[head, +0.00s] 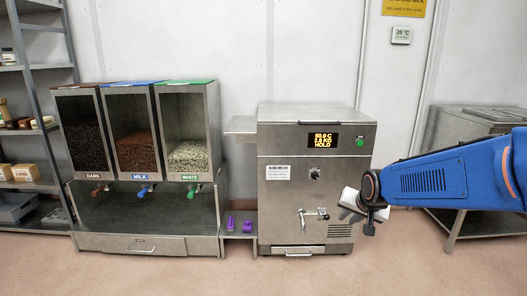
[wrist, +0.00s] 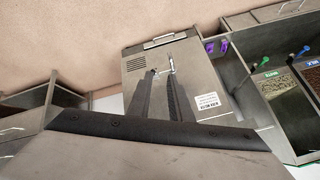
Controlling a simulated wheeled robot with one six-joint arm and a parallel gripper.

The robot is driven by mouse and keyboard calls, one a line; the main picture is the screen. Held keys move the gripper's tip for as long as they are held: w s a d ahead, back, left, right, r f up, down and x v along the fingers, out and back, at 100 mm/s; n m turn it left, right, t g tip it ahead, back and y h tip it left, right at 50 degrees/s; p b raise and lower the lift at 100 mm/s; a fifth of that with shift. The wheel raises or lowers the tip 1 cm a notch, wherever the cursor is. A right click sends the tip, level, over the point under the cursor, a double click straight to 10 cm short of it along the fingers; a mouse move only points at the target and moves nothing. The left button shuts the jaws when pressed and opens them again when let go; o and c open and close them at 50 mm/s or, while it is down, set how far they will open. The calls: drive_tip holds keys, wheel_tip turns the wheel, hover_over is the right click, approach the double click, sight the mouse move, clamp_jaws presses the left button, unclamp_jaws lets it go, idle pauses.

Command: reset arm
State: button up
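My blue arm reaches in from the right edge of the head view. My gripper (head: 350,203) is in front of the right side of the steel melter (head: 290,238), and the arm's dark end joint partly hides it. In the wrist view my gripper (wrist: 160,78) shows two dark fingers standing apart with nothing between them. The melter's front (wrist: 205,78) lies beyond the fingertips. The melter's tap (head: 312,214) is left of the gripper in the head view; it also shows just past the fingertips in the wrist view (wrist: 171,65).
A dispenser with dark, milk and white hoppers (head: 138,130) stands left of the melter. Purple pieces (head: 239,224) sit on a small shelf between them. A steel table (head: 465,128) is behind my arm at right. A shelf rack (head: 35,80) stands far left. The floor in front is clear.

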drive_tip(key=s+d+n+g, duration=0.1)
drive_tip(key=s+n+g, duration=0.2)
drive_tip(key=s, duration=2.8)
drive_tip(key=shift+s+d+r+n, duration=0.2)
drive_tip(key=shift+d+n, duration=0.2)
drive_tip(key=shift+n, duration=0.5)
